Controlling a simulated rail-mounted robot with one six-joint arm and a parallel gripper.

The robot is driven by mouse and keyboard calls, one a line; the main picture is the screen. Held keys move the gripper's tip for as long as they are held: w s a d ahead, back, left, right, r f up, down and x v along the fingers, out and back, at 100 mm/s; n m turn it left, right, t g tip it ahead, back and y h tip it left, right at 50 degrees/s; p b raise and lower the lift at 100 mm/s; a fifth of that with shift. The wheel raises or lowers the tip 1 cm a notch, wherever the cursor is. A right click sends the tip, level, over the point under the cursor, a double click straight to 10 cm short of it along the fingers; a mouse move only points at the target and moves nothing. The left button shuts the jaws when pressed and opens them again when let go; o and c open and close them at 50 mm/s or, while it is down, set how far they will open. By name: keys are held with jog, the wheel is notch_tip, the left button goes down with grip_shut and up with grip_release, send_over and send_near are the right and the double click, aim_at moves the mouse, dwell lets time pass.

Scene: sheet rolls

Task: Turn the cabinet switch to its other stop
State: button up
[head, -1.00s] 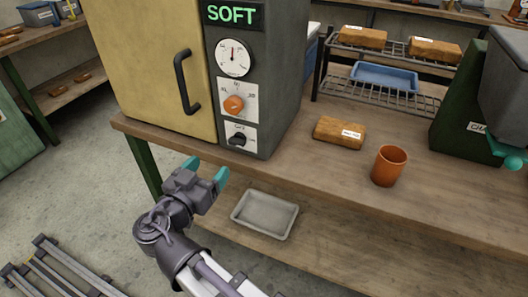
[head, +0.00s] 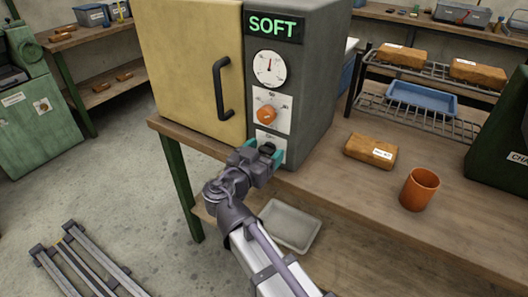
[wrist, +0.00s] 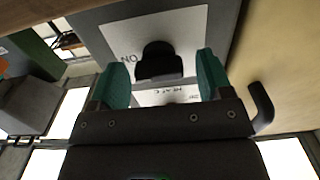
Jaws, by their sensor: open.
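The cabinet (head: 320,75) stands on the bench, with a yellow door and a grey control panel. The black switch (head: 268,149) is low on the panel, below the orange knob (head: 266,114). In the wrist view the switch (wrist: 158,60) sits on a white plate (wrist: 195,30) with the letters "NO" beside it. My gripper (head: 264,151) is at the panel in the head view. In the wrist view my gripper (wrist: 160,80) is open, its teal fingers on either side of the switch with gaps. The switch's lower part in the head view is partly hidden by my gripper.
The door handle (head: 223,90) is left of the panel, near my gripper. A gauge (head: 268,68) and a lit "SOFT" display (head: 274,26) are above. A wrapped brown block (head: 370,151) and an orange cup (head: 419,189) stand on the bench to the right.

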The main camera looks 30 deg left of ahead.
jog(key=c, duration=0.9)
